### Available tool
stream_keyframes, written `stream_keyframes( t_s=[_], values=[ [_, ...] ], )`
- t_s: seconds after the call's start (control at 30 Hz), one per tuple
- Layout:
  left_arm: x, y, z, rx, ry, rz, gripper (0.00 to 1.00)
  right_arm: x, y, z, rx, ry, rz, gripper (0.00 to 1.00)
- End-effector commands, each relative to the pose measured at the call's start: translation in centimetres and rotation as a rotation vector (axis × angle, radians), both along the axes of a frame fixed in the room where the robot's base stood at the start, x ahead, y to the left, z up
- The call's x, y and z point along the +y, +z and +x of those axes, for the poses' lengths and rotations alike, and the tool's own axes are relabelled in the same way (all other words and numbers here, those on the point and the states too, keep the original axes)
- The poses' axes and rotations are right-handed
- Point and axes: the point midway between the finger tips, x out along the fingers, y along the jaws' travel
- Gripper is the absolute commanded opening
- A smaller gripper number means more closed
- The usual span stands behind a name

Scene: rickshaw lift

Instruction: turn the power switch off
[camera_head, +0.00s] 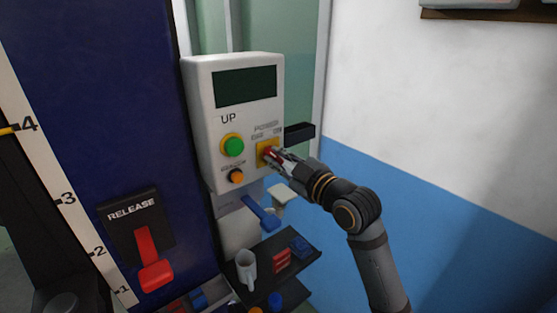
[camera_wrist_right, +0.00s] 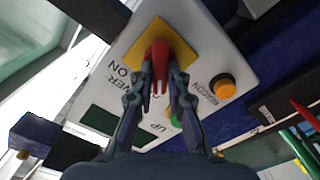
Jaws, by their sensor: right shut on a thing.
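The power switch is a red knob (camera_wrist_right: 158,62) on a yellow square plate (camera_head: 267,153), on the lower right of the white control panel (camera_head: 205,120). The plate also shows in the right wrist view (camera_wrist_right: 140,42). My right gripper (camera_head: 272,154) comes in from the right and is shut on the red knob. In the right wrist view its two fingers (camera_wrist_right: 159,80) lie on either side of the knob. The gripper covers part of the switch in the head view. My left gripper is not in view.
The panel also has a green button (camera_head: 234,146), an orange button (camera_head: 236,177) and a dark display (camera_head: 245,87). A red release lever (camera_head: 150,258) is at the lower left. A wall is at the right.

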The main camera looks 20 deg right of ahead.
Motion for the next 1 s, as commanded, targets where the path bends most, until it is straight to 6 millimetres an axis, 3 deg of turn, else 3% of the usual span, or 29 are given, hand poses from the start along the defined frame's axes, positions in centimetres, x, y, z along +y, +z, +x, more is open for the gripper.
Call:
stream_keyframes(
  t_s=[0.33, 0.37, 0.53, 0.83, 1.0],
  values=[
    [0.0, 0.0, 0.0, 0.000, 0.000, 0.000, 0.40, 0.0, -0.1, 0.0, 0.001, -0.001, -0.005, 0.00],
    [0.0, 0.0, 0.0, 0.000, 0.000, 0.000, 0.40, 0.0, -0.1, 0.0, 0.001, -0.001, -0.006, 0.16],
    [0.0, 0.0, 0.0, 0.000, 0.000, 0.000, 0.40, 0.0, -0.1, 0.0, 0.001, -0.001, -0.004, 0.38],
    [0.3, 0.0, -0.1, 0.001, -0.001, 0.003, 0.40, 0.0, 0.2, 0.0, -0.001, 0.000, -0.004, 0.38],
    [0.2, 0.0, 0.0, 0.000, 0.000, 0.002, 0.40, 0.0, 2.9, 0.0, -0.007, 0.000, -0.004, 0.38]
  ],
)
